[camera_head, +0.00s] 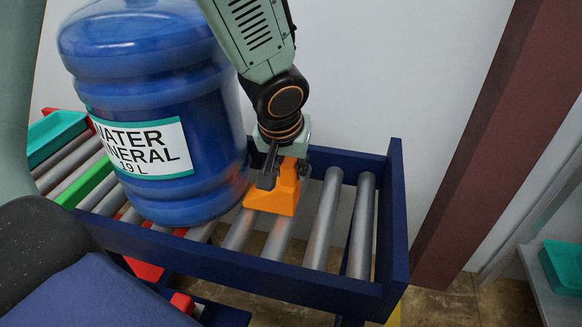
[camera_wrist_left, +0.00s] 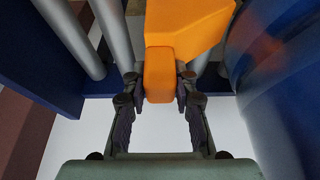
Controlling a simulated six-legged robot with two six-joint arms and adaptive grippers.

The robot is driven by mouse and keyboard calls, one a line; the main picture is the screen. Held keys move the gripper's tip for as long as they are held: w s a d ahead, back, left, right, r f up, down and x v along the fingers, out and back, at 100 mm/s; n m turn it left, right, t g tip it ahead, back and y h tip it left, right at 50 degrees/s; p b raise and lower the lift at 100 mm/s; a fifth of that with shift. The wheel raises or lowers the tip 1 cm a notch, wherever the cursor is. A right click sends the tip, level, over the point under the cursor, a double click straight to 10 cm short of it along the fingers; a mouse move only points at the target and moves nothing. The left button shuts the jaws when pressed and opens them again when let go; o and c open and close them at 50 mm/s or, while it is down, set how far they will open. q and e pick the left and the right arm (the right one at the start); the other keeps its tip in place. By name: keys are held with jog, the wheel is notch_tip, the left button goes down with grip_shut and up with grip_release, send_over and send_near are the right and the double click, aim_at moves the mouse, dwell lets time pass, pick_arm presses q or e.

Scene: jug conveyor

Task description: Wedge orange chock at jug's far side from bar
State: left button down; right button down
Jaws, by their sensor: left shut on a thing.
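The orange chock (camera_head: 278,197) is at the rollers just right of the jug, and my left gripper (camera_head: 271,165) is shut on its upright grip from above. In the left wrist view the chock (camera_wrist_left: 185,30) sits between the fingertips (camera_wrist_left: 160,88). The blue water jug (camera_head: 160,105) stands on the conveyor rollers; it also fills the right of the wrist view (camera_wrist_left: 285,85). The chock's low end points at the jug's base; I cannot tell whether they touch. A green bar (camera_head: 90,188) lies across the rollers left of the jug. My right gripper is not in view.
The conveyor's dark blue frame (camera_head: 398,215) closes off the right end, with bare rollers (camera_head: 325,220) between it and the chock. A teal tray (camera_head: 55,137) is at the left. Another teal tray (camera_head: 562,268) is at the far right, beyond a brown post (camera_head: 490,140).

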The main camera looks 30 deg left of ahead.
pick_arm(q)
jog(key=shift+a, duration=0.1)
jog(key=c, duration=1)
grip_release()
jog(key=shift+r, duration=0.1)
jog(key=shift+v, duration=3.65)
jog(key=shift+s, duration=0.1)
